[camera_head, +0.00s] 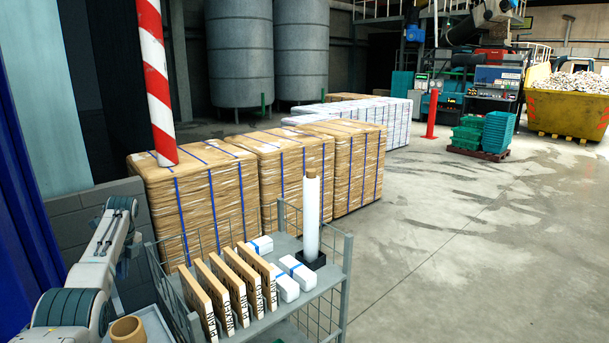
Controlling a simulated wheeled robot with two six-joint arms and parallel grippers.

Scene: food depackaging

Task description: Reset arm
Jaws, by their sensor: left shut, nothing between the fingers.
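My left arm comes in at the lower left, with its white and grey links folded up beside the wire-sided cart. Its gripper (133,244) is small in the picture, close to the cart's left end. It is shut and holds nothing. My right gripper is not in view.
The grey cart (322,278) carries a row of upright brown packages (236,282), several white packs (297,272) and a white roll on a dark stand (312,220). A brown cup (128,330) stands at the bottom left.

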